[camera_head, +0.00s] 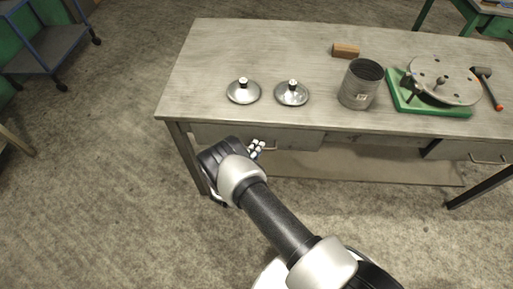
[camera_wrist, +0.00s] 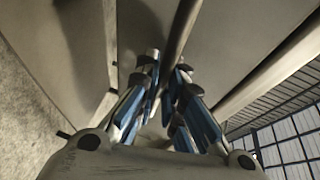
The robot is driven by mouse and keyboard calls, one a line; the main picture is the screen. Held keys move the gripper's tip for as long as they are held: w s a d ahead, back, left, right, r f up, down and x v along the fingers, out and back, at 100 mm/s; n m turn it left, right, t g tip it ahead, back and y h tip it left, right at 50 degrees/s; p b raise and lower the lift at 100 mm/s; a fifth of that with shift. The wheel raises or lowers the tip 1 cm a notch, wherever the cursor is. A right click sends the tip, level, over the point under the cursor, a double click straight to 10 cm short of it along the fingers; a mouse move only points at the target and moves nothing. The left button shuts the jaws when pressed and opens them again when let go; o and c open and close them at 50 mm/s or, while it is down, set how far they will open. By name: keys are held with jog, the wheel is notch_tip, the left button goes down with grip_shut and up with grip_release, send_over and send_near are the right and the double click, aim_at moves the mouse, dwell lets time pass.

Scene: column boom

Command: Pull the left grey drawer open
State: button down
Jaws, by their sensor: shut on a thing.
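The left grey drawer (camera_head: 300,139) sits under the left part of the tabletop. Its front shows close under the table edge, with no open gap that I can make out. My gripper (camera_head: 256,149) is at the drawer front, and my arm hides part of the drawer. In the wrist view my gripper (camera_wrist: 167,82) has its blue-sided fingers on both sides of a bar, the drawer handle (camera_wrist: 182,28). The fingers are shut on it. The drawer's inside is not visible.
On the grey table (camera_head: 210,65) are two metal lids (camera_head: 244,91) (camera_head: 292,93), a metal can (camera_head: 360,86), a brown block (camera_head: 346,50), a green-based disc fixture (camera_head: 436,85) and a hammer (camera_head: 488,88). A right drawer (camera_head: 475,151) is at the far right. Floor in front is clear.

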jog(key=s+a, duration=0.1)
jog(key=s, duration=2.7)
jog(key=shift+s, duration=0.35)
jog(key=c, duration=2)
grip_release()
jog(key=v, duration=1.2)
jog(key=shift+r, duration=0.1)
